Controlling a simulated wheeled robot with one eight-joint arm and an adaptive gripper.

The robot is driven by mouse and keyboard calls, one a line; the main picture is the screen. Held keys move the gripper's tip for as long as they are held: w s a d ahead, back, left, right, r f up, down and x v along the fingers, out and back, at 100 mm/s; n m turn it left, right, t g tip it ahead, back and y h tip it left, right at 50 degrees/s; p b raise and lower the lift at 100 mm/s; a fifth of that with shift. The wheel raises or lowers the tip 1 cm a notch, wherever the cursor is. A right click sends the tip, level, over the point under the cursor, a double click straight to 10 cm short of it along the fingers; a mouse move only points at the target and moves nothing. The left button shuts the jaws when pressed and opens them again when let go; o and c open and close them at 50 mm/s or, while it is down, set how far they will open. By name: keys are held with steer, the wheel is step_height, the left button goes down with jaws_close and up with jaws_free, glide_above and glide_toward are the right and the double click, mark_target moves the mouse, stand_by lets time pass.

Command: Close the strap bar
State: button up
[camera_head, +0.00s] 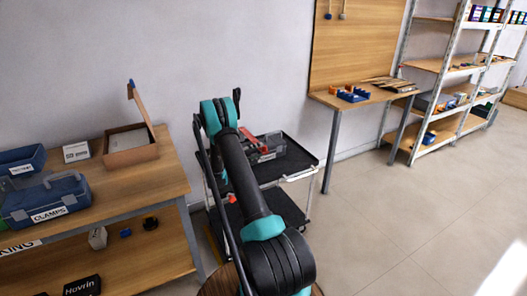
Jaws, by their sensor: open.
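My arm (246,180) rises from the bottom middle of the head view to teal joints in front of a black cart. My gripper cannot be made out; the arm's far end is hidden or merges with its dark links. A grey device with red parts (268,147) sits on the cart's top tray, partly covered by my arm. I cannot tell whether the strap bar is on this device. An open brown box (131,155) with its lid standing up is on the wooden bench at the left. No strap bar can be clearly picked out.
A blue case labelled CLAMPS (46,200) is on the left bench. Shelves (440,66) stand at the right. The floor (410,220) at right is clear.

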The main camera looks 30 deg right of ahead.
steer(key=a, duration=0.8)
steer(key=shift+s+a, duration=0.15)
steer(key=s+a+r+n+t+y, duration=0.1)
steer(key=s+a+r+y, duration=0.1)
steer(key=s+r+y, duration=0.45)
steer(key=s+a+r+t+y, duration=0.1)
steer(key=s+a+r+y, duration=0.2)
steer(key=s, duration=0.6)
steer(key=s+a+y, duration=0.4)
steer(key=s+a, duration=0.3)
steer(key=s, duration=0.5)
steer(key=s+a+f+m+t+y, duration=0.1)
steer(key=s+a+y, duration=0.3)
steer(key=s, duration=0.9)
steer(key=a, duration=0.3)
steer(key=shift+f+t, duration=0.25)
steer(key=shift+t, duration=0.05)
steer(key=shift+s+y, duration=0.1)
steer(key=shift+y, duration=0.15)
